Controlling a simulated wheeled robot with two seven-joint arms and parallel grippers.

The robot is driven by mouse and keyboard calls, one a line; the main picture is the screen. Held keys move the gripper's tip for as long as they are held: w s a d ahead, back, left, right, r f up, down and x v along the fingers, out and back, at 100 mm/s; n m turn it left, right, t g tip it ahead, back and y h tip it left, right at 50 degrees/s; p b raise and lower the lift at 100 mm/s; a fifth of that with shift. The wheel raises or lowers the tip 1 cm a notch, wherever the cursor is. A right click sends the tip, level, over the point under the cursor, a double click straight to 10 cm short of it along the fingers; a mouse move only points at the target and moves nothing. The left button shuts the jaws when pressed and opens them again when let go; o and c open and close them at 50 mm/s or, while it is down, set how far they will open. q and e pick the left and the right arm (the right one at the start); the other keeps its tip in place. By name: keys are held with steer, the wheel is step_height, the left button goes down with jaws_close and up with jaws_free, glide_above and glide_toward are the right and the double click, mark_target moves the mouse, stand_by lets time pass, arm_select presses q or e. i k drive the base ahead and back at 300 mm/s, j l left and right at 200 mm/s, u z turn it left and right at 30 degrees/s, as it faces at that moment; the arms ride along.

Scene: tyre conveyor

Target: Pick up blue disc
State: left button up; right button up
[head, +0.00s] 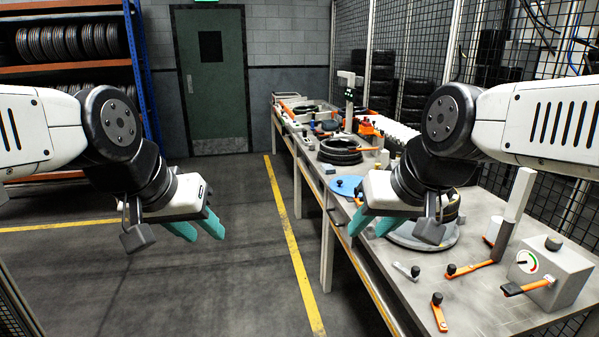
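The blue disc (342,185) lies on the workbench (475,309), just left of my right gripper and partly hidden by it. My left gripper (199,229) hangs over the floor, left of the bench, with its two teal fingers apart and nothing between them. My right gripper (373,225) is in front of the blue disc in the picture, near the bench's left edge. Its teal fingers are apart and empty. I cannot tell how far above the bench it is.
A grey round plate (424,236) lies partly behind my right gripper. Black tyres (339,151) sit further back. Orange-handled tools (438,316) and a gauge box (551,270) stand at the front right. The floor left of the bench is clear.

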mark_target(344, 185)
steer(key=i+z, duration=0.1)
steer(key=i, duration=0.85)
steer(key=i+j, duration=0.2)
steer(key=i, duration=0.75)
steer(key=i+z, duration=0.25)
